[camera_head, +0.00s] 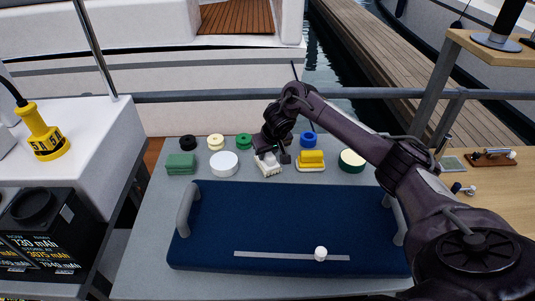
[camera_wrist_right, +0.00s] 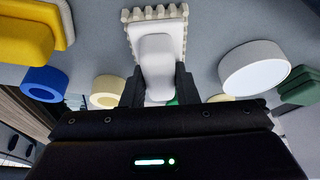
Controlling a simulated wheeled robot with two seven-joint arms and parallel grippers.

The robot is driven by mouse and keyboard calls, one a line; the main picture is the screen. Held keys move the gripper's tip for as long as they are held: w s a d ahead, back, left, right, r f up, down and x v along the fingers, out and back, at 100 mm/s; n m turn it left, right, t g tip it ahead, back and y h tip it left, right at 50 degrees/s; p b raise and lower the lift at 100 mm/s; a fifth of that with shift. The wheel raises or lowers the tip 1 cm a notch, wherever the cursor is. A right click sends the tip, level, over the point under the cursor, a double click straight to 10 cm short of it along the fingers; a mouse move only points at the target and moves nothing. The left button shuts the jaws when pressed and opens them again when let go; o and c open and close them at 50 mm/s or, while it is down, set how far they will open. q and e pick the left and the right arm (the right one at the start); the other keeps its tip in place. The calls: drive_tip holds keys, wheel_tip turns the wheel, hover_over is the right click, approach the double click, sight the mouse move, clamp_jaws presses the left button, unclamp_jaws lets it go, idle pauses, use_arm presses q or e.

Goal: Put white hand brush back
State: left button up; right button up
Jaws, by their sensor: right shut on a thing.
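The white hand brush (camera_head: 267,166) is at the back of the grey table, between a white round pad and a yellow brush. My right gripper (camera_head: 273,149) reaches down over it and is shut on its handle. In the right wrist view the brush (camera_wrist_right: 157,48) shows its smooth white handle between the two dark fingers (camera_wrist_right: 158,88), with a pale bristle edge around it. I cannot tell whether its bristles touch the table. My left gripper is not in view.
A white round pad (camera_head: 224,164) and a yellow brush (camera_head: 311,160) flank the brush closely. Green pads (camera_head: 181,164) lie at the left, a green-rimmed round pad (camera_head: 352,160) at the right. Several coloured rings stand behind. A navy board (camera_head: 285,220) fills the front.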

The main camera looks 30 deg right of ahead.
sight(271, 156)
drive_tip(key=shift+f, duration=0.2)
drive_tip(key=shift+f, duration=0.15)
drive_tip(key=o, duration=0.9)
drive_tip(key=shift+o, duration=0.2)
drive_tip(key=v, duration=0.7)
drive_tip(key=shift+w, duration=0.1)
drive_tip(key=p+v, duration=0.3)
drive_tip(key=v, duration=0.2)
